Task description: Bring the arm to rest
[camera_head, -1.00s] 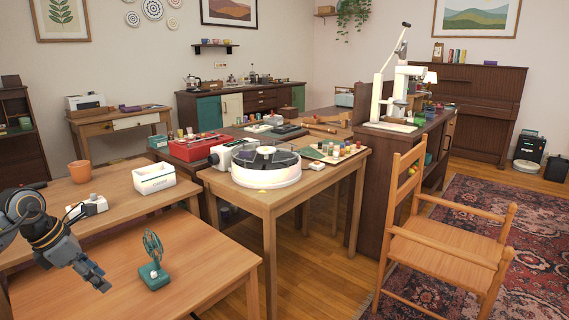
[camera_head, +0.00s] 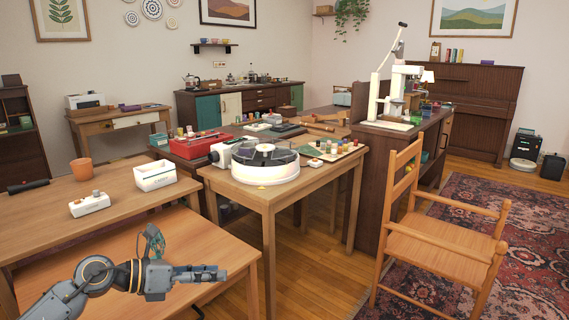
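My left arm comes in from the lower left and lies across the front of the low wooden table (camera_head: 209,241). My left gripper (camera_head: 221,273) points right, above the table's front right part, and holds nothing that I can see. Its fingers show side-on, so their opening is unclear. My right gripper is out of view.
A white box with knobs (camera_head: 89,205), a white bin (camera_head: 155,175), a terracotta pot (camera_head: 82,170) and a dark roller (camera_head: 28,186) are on the left table. A round white machine (camera_head: 265,172) stands on the middle table. A wooden chair (camera_head: 440,245) is at right.

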